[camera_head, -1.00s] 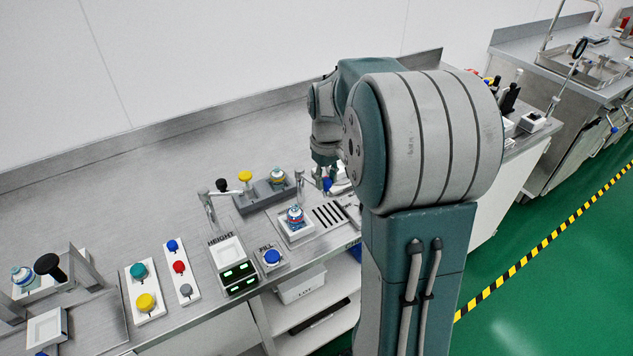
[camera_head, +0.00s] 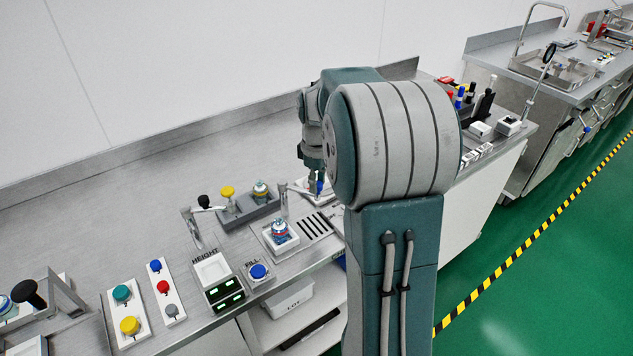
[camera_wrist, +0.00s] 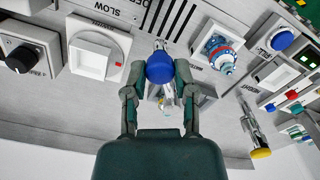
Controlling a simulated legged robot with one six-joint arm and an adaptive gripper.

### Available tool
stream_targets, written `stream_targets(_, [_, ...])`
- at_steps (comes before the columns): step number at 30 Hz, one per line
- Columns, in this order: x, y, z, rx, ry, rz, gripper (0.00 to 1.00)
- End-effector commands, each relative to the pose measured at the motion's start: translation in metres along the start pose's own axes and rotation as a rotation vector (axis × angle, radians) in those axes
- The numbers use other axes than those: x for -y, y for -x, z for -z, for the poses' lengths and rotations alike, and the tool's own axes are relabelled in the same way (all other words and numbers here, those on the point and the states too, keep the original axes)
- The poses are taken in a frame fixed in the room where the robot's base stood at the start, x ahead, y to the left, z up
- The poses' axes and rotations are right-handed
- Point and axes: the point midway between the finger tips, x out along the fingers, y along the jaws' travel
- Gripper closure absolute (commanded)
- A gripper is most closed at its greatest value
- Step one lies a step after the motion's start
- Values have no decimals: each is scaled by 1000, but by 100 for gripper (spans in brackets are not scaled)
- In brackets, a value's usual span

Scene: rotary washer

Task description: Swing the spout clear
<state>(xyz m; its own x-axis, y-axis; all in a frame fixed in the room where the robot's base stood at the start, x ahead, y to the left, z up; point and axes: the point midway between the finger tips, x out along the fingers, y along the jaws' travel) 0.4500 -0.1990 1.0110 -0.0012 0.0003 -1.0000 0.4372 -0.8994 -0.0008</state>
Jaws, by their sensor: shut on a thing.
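The spout's blue knob (camera_wrist: 160,67) sits between the two fingers of my gripper (camera_wrist: 160,80) in the wrist view, and the gripper is shut on it. In the head view the blue knob (camera_head: 320,185) shows just below my arm. A metal post and spout (camera_head: 284,196) stand left of the knob. How the knob joins the spout is partly hidden by my gripper and arm. A jar with a blue and red top (camera_wrist: 224,56) stands in a white square holder (camera_head: 276,240), near a slotted drain (camera_head: 314,226).
Left are a HEIGHT panel (camera_head: 215,277), a blue FILL button (camera_head: 258,271) and button strips.

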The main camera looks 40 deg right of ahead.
Motion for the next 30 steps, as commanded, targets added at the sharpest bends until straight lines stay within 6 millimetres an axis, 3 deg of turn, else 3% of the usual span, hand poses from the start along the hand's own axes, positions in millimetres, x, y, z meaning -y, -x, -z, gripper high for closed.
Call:
stream_targets(5, [-1,0,0,-1,0,-3,100])
stream_targets(6, [-1,0,0,-1,0,-3,51])
stream_targets(8, [-1,0,0,-1,0,-3,30])
stream_targets(21, [-1,4,0,-1,-1,-3,30])
stream_targets(25, [-1,22,1,-3,-1,-4,30])
stream_targets(30, [-2,58,1,-3,-1,-5,30])
